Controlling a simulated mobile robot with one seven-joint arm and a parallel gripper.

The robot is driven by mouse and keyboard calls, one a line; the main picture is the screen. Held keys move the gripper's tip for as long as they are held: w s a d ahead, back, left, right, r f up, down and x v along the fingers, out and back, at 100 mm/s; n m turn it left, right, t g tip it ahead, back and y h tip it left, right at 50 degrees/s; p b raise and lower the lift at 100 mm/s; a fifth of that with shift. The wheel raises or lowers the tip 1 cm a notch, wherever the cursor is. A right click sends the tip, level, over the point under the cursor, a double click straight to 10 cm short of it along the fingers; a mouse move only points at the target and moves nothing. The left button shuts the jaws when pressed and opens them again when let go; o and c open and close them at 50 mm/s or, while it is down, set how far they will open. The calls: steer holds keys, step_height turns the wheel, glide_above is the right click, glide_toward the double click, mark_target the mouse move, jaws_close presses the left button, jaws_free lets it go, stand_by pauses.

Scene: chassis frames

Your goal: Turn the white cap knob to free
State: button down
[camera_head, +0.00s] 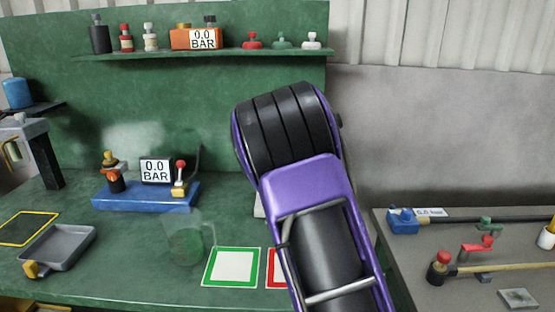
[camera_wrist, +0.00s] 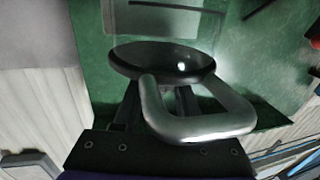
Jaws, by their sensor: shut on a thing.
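In the head view my purple and black arm fills the middle and hides my gripper and what lies behind it. A small white-capped knob (camera_head: 311,41) stands at the right end of the green shelf. In the wrist view my gripper (camera_wrist: 160,85) is shut, its dark fingers against a dark round disc-like piece (camera_wrist: 140,60). I cannot tell whether this piece belongs to the white-capped knob. A grey metal loop crosses in front of it. A pale edge (camera_head: 258,206) shows beside my arm in the head view; the rest of it is hidden.
Red and green knobs stand on the shelf (camera_head: 150,57). A blue-based gauge unit (camera_head: 147,195), a clear jug (camera_head: 186,242), a grey tray (camera_head: 58,250) and a green-framed mat (camera_head: 231,267) are on the green bench. Pipes with valves lie on the right bench (camera_head: 400,252).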

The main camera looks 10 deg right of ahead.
steer(key=shift+y, duration=0.3)
steer(key=shift+c, duration=2.3)
jaws_free()
steer(key=shift+s, duration=0.1)
steer(key=s, duration=1.7)
steer(key=shift+d, duration=0.4)
steer(key=shift+s, duration=0.1)
